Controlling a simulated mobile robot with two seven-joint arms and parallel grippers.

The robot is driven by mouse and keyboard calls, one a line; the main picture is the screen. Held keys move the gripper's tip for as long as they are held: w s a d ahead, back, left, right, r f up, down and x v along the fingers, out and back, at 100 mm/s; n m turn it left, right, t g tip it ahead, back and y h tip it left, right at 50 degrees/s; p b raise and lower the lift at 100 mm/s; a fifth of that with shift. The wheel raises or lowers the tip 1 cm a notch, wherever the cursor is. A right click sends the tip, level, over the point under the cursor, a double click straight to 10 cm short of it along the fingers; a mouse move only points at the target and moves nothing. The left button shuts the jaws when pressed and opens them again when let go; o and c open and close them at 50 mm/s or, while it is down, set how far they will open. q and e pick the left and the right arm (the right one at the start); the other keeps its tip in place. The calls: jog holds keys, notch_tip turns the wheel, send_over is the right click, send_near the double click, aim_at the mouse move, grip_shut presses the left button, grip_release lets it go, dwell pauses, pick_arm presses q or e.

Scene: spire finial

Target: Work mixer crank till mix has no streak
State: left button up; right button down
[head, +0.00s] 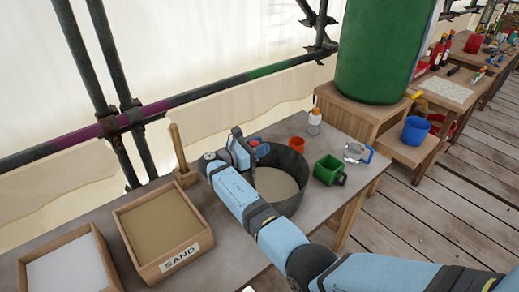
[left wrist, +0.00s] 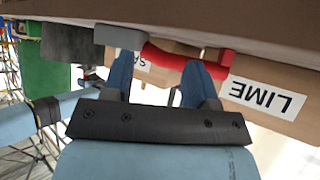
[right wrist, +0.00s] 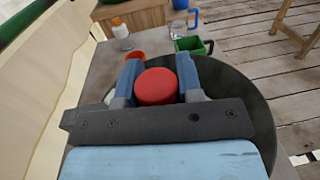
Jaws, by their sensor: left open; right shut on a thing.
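The mixer is a dark grey round tub (head: 297,190) on the bench. The mix (head: 275,186) in it looks pale beige, and I make out no streak in the part that shows; my right arm hides some of it. My right gripper (right wrist: 155,78) is at the tub's far left side, shut on the red crank knob (right wrist: 155,88), which sits between its fingers. The rest of the crank is mostly hidden. My left gripper (left wrist: 160,80) is outside the head view; its fingers are apart, with a red handle (left wrist: 185,62) showing beyond them.
A sand box (head: 160,235) and a box of white powder (head: 70,265) stand left of the tub. A green cup (head: 328,170), a glass jug (head: 356,152), an orange cup (head: 297,144) and a white bottle (head: 314,122) stand right of and behind it. A LIME label (left wrist: 265,97) shows near my left gripper.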

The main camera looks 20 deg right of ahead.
pick_arm(q)
jog(key=shift+f, duration=0.2)
pick_arm(e)
jog(key=shift+a+g, duration=0.1)
jog(key=shift+g, duration=0.2)
jog(key=c, duration=0.8)
grip_release()
